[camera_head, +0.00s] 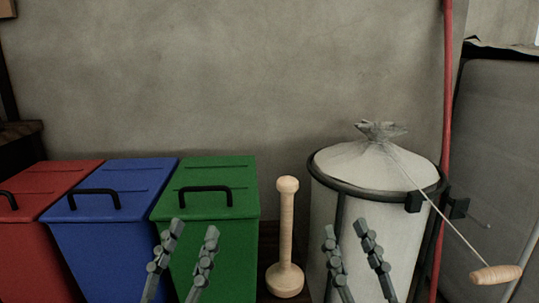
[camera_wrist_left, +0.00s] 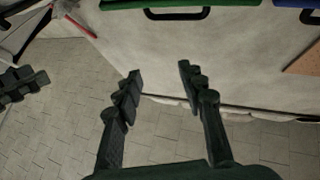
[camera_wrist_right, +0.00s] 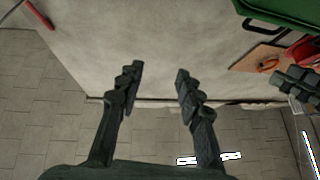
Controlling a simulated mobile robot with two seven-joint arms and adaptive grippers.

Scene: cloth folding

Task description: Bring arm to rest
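My left gripper (camera_head: 192,246) is in the lower middle-left of the head view, in front of the green bin. Its two fingers are apart with nothing between them, as the left wrist view (camera_wrist_left: 160,85) also shows. My right gripper (camera_head: 346,243) is in the lower middle-right, in front of the white sack. Its fingers are also apart and empty, as in the right wrist view (camera_wrist_right: 158,82). Both grippers point upward in the head view. No cloth shows in any view.
Red (camera_head: 58,185), blue (camera_head: 135,176) and green (camera_head: 229,180) lidded bins stand at the left. A wooden pestle-like object (camera_head: 287,231) stands beside a white sack (camera_head: 370,175) in a dark ring frame. A red pole (camera_head: 446,100) rises behind it. A wooden handle (camera_head: 495,275) hangs at the right.

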